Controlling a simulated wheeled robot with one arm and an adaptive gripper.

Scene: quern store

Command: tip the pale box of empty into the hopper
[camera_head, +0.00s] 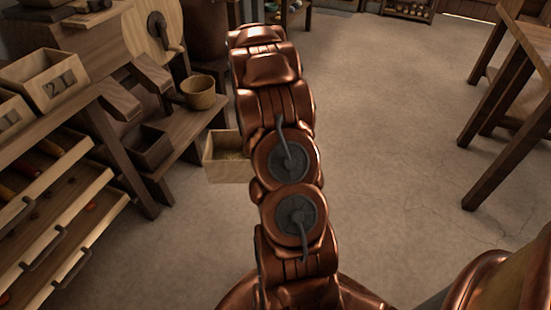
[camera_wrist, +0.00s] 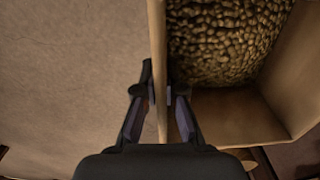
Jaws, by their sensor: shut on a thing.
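The pale box (camera_head: 224,171) shows left of my copper arm in the head view, partly hidden by it. In the wrist view my gripper (camera_wrist: 161,96) is shut on one thin wall of the pale box (camera_wrist: 299,75), with a finger on each side. Many small brown grains or pellets (camera_wrist: 225,40) lie inside the box, and part of its floor is bare. In the head view the gripper is hidden behind the arm. A wooden mill (camera_head: 92,45) with a pale round disc and crank stands at the upper left; its top, where a hopper may be, is partly cut off.
A small round tub (camera_head: 198,92) and a dark open box (camera_head: 147,147) stand on the low bench left of the pale box. A numbered wooden bin (camera_head: 48,84) sits above open drawers (camera_head: 62,210) at left. A table (camera_head: 515,95) stands at right. The floor between is clear.

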